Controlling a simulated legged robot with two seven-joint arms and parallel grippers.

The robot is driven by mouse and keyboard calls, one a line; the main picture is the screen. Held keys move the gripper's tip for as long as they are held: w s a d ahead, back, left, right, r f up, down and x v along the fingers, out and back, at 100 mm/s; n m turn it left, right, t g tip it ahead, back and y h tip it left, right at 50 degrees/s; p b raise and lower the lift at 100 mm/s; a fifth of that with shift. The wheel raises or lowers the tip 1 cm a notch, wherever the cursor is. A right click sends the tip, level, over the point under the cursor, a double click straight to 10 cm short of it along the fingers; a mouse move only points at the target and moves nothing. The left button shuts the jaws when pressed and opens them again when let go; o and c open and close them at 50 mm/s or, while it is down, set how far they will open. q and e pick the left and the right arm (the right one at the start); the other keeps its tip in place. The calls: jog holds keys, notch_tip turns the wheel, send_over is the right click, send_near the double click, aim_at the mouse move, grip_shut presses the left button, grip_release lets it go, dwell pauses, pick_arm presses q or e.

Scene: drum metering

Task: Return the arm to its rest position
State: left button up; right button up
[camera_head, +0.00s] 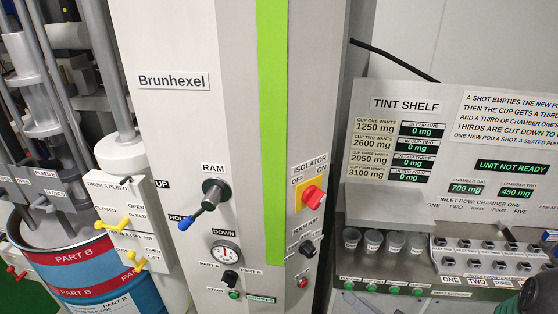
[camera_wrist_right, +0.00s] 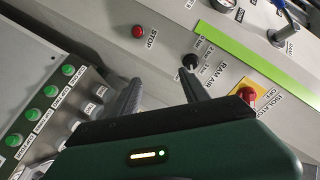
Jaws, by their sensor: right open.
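My right gripper (camera_wrist_right: 163,74) shows in the right wrist view with its two dark fingers apart and nothing between them. Its fingers are in front of the grey machine panel, near the RAM AIR knob (camera_wrist_right: 190,62) and the red STOP button (camera_wrist_right: 138,31). In the head view, a dark green and black part of my right arm (camera_head: 541,294) shows at the lower right edge, in front of the right end of the tint shelf. The fingers cannot be made out clearly there. My left gripper is not in the head view.
The Brunhexel cabinet (camera_head: 151,118) stands in the middle with a blue-tipped RAM lever (camera_head: 204,203) and a red isolator (camera_head: 313,197). The tint shelf (camera_head: 395,103) at right carries several cups (camera_head: 373,241) and green buttons. A Part B drum (camera_head: 90,277) stands at left.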

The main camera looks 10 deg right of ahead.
notch_tip(320, 180, down, 6)
jog(key=w+d+n+g+h+b, duration=0.1)
jog(key=w+d+n+g+h, duration=0.15)
jog(key=g+h, duration=0.2)
jog(key=s+a+n+g+h+b, duration=0.1)
jog(key=s+a+g, duration=0.2)
jog(key=s, duration=0.3)
jog(key=s+a+f+n+g+h+b, duration=0.1)
jog(key=s+a+g, duration=0.3)
jog(key=s+a, duration=0.1)
jog(key=shift+s+f, duration=0.2)
jog(key=shift+s, duration=0.35)
jog(key=shift+a+r, duration=0.1)
jog(key=shift+a, duration=0.1)
jog(key=shift+d, duration=0.2)
